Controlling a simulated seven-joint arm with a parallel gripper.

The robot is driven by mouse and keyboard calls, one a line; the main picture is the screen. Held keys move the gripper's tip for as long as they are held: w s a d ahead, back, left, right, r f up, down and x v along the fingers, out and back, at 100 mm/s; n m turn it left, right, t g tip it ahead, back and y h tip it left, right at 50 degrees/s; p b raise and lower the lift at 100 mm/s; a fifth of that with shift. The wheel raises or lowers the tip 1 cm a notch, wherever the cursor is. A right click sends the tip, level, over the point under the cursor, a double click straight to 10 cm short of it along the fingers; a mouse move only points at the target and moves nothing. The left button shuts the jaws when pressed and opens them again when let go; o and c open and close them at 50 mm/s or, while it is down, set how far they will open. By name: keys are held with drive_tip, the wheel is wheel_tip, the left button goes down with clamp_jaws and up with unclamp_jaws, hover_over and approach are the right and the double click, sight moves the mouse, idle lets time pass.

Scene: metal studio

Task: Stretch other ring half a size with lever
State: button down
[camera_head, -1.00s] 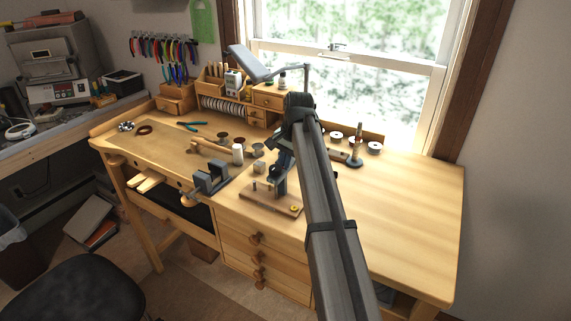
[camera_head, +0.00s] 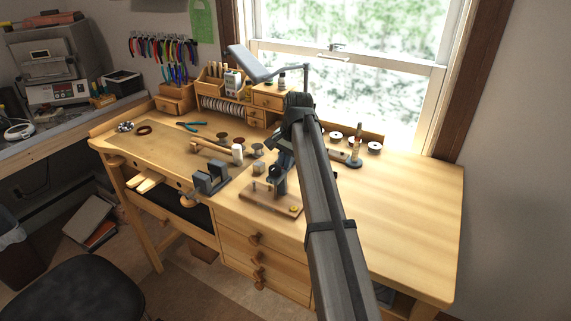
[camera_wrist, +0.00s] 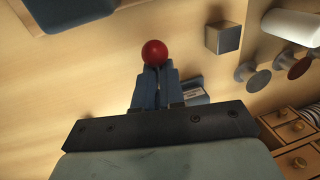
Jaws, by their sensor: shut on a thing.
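A ring stretcher (camera_head: 280,188) stands on a wooden base (camera_head: 262,203) near the bench's front edge, partly behind my arm. A small yellow ring-like item (camera_head: 293,209) is on the base's right front corner; I cannot tell if it is a ring. In the wrist view, a red ball knob (camera_wrist: 154,52), seemingly the lever's end, sits at my fingertips. My gripper (camera_wrist: 155,74) is shut on the lever just by this knob. The lever's shaft is hidden by the fingers. In the head view my gripper (camera_head: 284,160) is just above the stretcher, mostly hidden.
A grey vise-like block (camera_head: 211,178) stands left of the stretcher. A slim upright mandrel (camera_head: 357,146) stands to the right. The right side of the bench (camera_head: 410,215) is clear.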

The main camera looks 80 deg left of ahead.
drive_tip(key=shift+s+d+r, duration=0.1)
drive_tip(key=shift+s+r, duration=0.05)
drive_tip(key=shift+r, duration=0.2)
drive_tip(key=shift+w+a+r, duration=0.15)
drive_tip(key=shift+a+r, duration=0.05)
drive_tip(key=shift+r, duration=0.25)
drive_tip(key=shift+w+a+r, duration=0.1)
drive_tip(key=shift+a+r, duration=0.05)
drive_tip(key=shift+r, duration=0.3)
drive_tip(key=w+a+r, duration=0.2)
drive_tip(key=r, duration=0.1)
drive_tip(key=shift+w+a+r, duration=0.6)
drive_tip(key=shift+w+a, duration=0.15)
drive_tip(key=shift+w, duration=0.05)
drive_tip(key=shift+f, duration=0.1)
idle(0.5)
drive_tip(key=c, duration=1.5)
unclamp_jaws()
drive_tip(key=shift+a+f, duration=0.1)
drive_tip(key=shift+o, duration=1.4)
drive_tip(key=shift+d, duration=0.2)
